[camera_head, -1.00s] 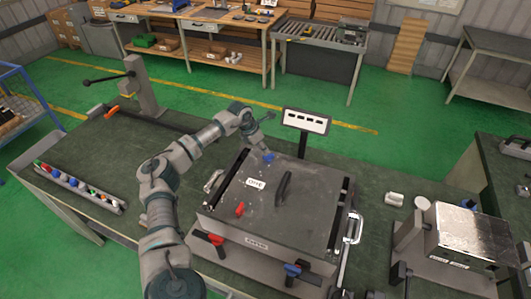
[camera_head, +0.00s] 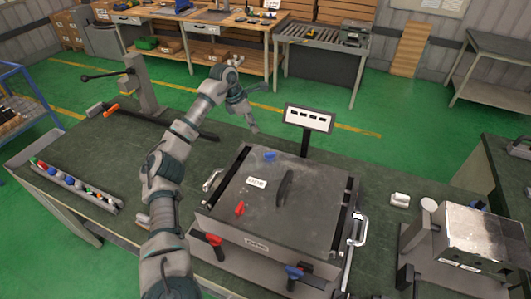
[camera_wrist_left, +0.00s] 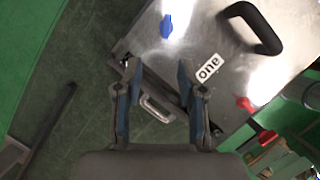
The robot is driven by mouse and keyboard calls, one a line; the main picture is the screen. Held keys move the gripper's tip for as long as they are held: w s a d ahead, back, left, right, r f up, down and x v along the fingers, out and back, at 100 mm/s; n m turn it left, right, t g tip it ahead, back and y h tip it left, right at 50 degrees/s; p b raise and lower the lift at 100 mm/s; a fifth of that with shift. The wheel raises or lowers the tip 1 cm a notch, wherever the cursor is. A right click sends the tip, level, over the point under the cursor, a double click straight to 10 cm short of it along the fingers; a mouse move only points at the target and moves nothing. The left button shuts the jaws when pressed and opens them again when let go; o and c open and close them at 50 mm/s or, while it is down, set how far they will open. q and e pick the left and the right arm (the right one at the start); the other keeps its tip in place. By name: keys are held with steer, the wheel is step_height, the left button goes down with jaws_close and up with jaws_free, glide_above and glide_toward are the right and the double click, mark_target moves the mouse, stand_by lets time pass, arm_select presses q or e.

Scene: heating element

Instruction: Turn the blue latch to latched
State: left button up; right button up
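The blue latch (camera_head: 270,156) is a small blue knob on the far part of the grey box lid (camera_head: 310,192). It also shows in the left wrist view (camera_wrist_left: 166,27), beyond my fingertips and apart from them. My left gripper (camera_head: 259,109) is raised above and behind the far edge of the box. Its two fingers are spread and empty, as the left wrist view (camera_wrist_left: 158,65) shows. A second blue handle (camera_head: 292,271) is on the box's front side. My right gripper is not clearly seen.
The lid has a black handle (camera_head: 284,188), a red latch (camera_head: 240,208) and a white label (camera_head: 256,182). A red handle (camera_head: 214,240) sticks out in front. A small sign (camera_head: 308,118) stands behind the box. A parts tray (camera_head: 75,185) lies at left.

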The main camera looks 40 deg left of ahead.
arm_select(q)
steer(key=m+b, duration=0.1)
steer(key=b, duration=0.1)
glide_toward(270, 153)
steer(key=shift+h, duration=0.3)
steer(key=x, duration=0.9)
steer(key=shift+a+f, duration=0.15)
steer(key=shift+a, duration=0.25)
arm_select(e)
steer(key=w, duration=0.2)
steer(key=w+a, duration=0.1)
steer(key=shift+w+f, duration=0.25)
steer(key=shift+w, duration=0.15)
arm_select(q)
jaws_close()
arm_select(e)
steer(key=shift+d, duration=0.1)
